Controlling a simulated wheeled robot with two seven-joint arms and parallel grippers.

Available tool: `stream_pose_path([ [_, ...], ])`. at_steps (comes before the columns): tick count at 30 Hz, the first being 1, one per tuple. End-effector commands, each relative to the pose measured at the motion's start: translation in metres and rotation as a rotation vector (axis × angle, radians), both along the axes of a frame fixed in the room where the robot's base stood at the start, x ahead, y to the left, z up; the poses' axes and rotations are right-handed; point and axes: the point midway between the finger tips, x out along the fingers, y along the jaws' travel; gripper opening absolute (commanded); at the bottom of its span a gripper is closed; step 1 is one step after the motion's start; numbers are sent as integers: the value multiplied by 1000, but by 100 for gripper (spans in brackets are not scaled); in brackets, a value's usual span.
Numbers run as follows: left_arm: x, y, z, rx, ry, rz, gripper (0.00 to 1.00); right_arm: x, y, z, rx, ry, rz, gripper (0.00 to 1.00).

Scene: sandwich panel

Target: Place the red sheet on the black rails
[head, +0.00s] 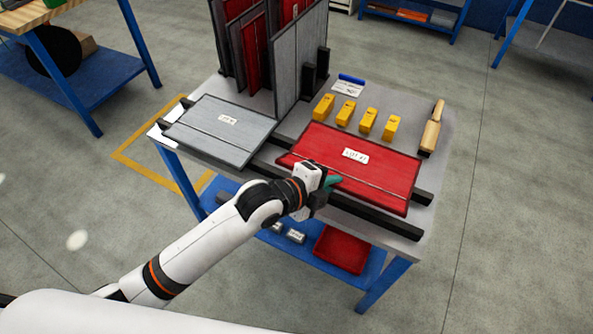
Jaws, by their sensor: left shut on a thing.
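The red sheet (392,179), with a white label, lies flat over the right part of the black rails (376,219). The rail ends stick out past its right side. I cannot tell whether it rests fully on them or sits slightly above. My left gripper (331,182) is at the sheet's front left edge, shut on it; a teal fingertip shows over the edge, and the wrist hides part of the front rail. My right gripper is not in view.
A grey sheet (212,137) lies on the rails to the left. Upright panels (299,55) stand in a rack behind. Several yellow blocks (367,121) and a wooden-handled tool (431,131) lie behind and right. A red tray (341,250) sits on the blue lower shelf.

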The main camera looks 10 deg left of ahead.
Motion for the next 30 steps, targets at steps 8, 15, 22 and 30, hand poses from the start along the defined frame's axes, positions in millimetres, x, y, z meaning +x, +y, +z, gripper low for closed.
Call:
stream_pose_path([
  [8,-1,-1,-47,-4,3,0,0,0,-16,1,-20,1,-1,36],
  [15,-1,0,-76,-1,3,1,0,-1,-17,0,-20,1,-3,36],
  [22,-1,0,-89,-3,-2,0,0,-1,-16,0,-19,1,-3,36],
  [30,-1,0,-92,-1,2,1,14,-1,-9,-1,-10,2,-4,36],
])
